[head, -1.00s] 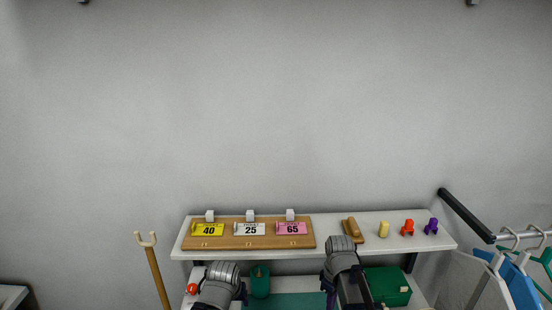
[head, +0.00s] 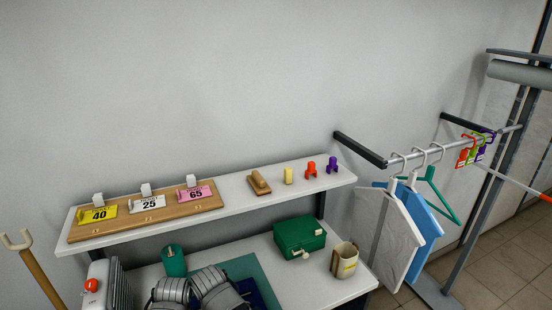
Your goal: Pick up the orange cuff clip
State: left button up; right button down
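A small orange-red clip (head: 311,169) with two short legs stands on the white upper shelf (head: 240,189), towards its right end. It is between a pale yellow block (head: 288,176) and a similar purple clip (head: 332,164). Nothing covers the orange clip and nothing touches it. Grey links of my two arms show at the bottom edge, over the lower counter, well below and left of the clip. Neither gripper's fingers can be made out.
A wooden board with price cards (head: 146,212) and a brown wooden-handled item (head: 258,182) share the shelf. Below are a green box (head: 299,236), a beige mug (head: 344,259) and a green cup (head: 174,260). Hangers (head: 422,225) and coloured tags (head: 466,152) hang on the rail at right.

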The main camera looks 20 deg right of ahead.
aim_at(312, 166)
jog(key=l+z, duration=0.1)
jog(key=z, duration=0.35)
jog(key=k+l+z, duration=0.1)
jog(key=z, duration=0.3)
jog(key=l+z, duration=0.1)
jog(key=z, duration=0.35)
